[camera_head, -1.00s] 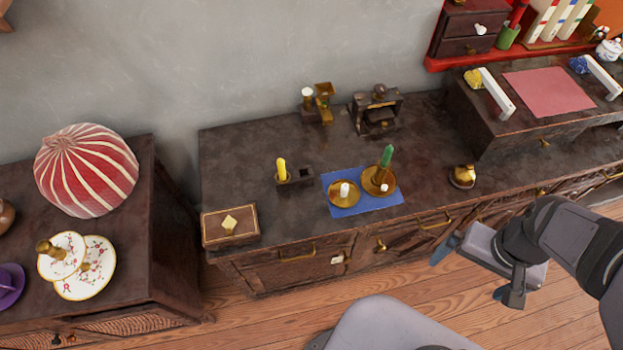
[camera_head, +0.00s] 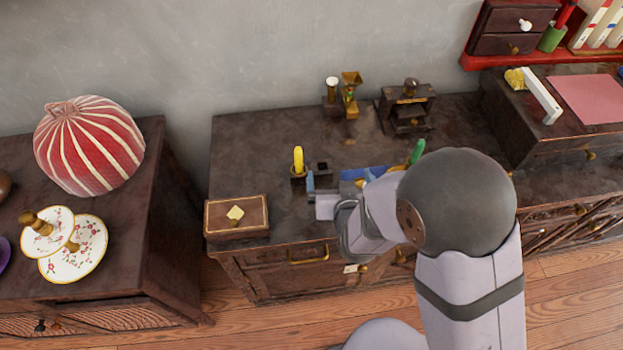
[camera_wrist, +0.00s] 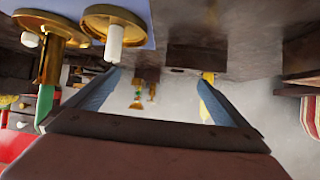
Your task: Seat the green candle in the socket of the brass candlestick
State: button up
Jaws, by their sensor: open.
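The green candle (camera_head: 417,151) shows right behind my arm in the head view. In the wrist view, which looks upside down, the green candle (camera_wrist: 43,106) is at the left edge. Its lower end meets the brass candlestick (camera_wrist: 50,62), and it looks slightly tilted; I cannot tell how deep it sits. My gripper (camera_wrist: 160,78) is open and empty, beside the dark block with the yellow candle, left of the candlestick in the head view.
A second brass dish (camera_wrist: 110,13) holds a white candle (camera_wrist: 114,43). A yellow candle (camera_head: 298,158) stands in the dark block (camera_head: 322,167). The blue mat (camera_head: 352,174) is partly covered by my arm. A box (camera_head: 237,226) stands at front left. Bare tabletop (camera_head: 260,150) lies behind it.

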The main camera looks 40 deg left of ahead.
jog(key=shift+n+y, duration=0.6)
jog(key=shift+y, duration=0.3)
jog(key=s+a+f, duration=0.1)
jog(key=s+a+f+b, duration=0.1)
jog(key=s+a, duration=0.1)
jog(key=s+a+f+b, duration=0.1)
jog(key=shift+s+a+f, duration=0.25)
jog(key=shift+a, duration=0.05)
jog(key=shift+w+r+p+x, duration=0.15)
jog(key=shift+p+x, duration=0.1)
jog(key=shift+x, duration=1.6)
jog(key=shift+w+r+p+x, duration=0.15)
jog(key=shift+p+x, duration=0.1)
jog(key=shift+x, duration=1.55)
jog(key=shift+d, duration=0.1)
jog(key=c, duration=1.1)
jog(key=shift+r, duration=0.2)
jog(key=shift+r, duration=4.85)
